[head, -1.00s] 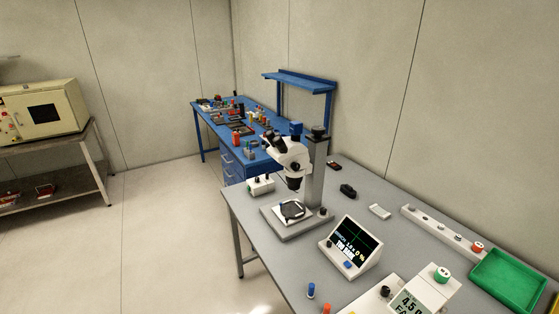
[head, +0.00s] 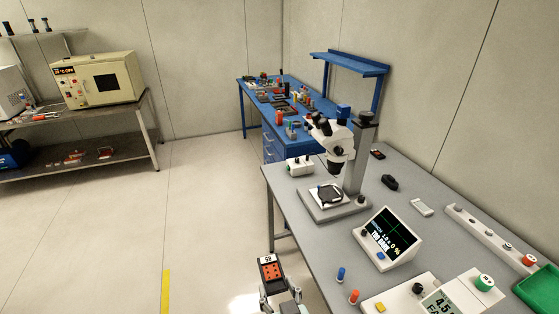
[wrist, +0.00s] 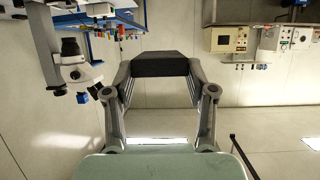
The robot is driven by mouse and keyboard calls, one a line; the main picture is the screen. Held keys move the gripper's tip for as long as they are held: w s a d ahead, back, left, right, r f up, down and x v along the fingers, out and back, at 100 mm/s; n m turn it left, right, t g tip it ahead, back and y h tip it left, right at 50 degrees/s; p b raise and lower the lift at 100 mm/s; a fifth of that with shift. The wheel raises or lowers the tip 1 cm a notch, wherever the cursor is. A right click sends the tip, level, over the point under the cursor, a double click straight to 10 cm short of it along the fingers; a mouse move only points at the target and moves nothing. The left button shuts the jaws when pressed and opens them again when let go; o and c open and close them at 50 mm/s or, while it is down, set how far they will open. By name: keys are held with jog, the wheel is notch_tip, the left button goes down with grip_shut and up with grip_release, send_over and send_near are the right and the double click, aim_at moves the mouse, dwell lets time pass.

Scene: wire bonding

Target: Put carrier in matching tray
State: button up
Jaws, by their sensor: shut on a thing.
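My gripper (head: 280,292) is at the bottom of the head view, over the floor to the left of the grey bench. It is shut on the carrier (head: 271,271), a dark block with an orange-red face of dark spots and a white label too small to read surely. In the wrist view the carrier (wrist: 160,64) is a dark block between the two fingers, seen from its plain side. A green tray (head: 541,290) shows at the right edge of the head view, partly cut off. No other tray can be made out clearly.
The grey bench (head: 300,213) carries a microscope (head: 335,140), a tilted display (head: 391,238), a long white strip (head: 490,233) and small blue and orange pegs near its front edge. A blue workbench (head: 285,98) stands behind. Open floor lies left.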

jog(key=p, duration=0.1)
jog(key=r+p, duration=0.1)
jog(key=r, duration=0.1)
jog(key=shift+s+d+r+h+p, duration=0.15)
jog(key=shift+d+r+h+p, duration=0.15)
jog(key=shift+p, duration=0.1)
jog(key=s+r+m+h+p, duration=0.1)
jog(key=s+r+p, duration=0.2)
jog(key=r+p, duration=0.4)
jog(key=s+r+m+h+p, duration=0.2)
jog(key=r+p, duration=0.5)
jog(key=p, duration=1.2)
jog(key=shift+s+r+t, duration=0.2)
jog(key=shift+s+t, duration=0.1)
jog(key=shift+s, duration=0.15)
jog(key=shift+a, duration=0.1)
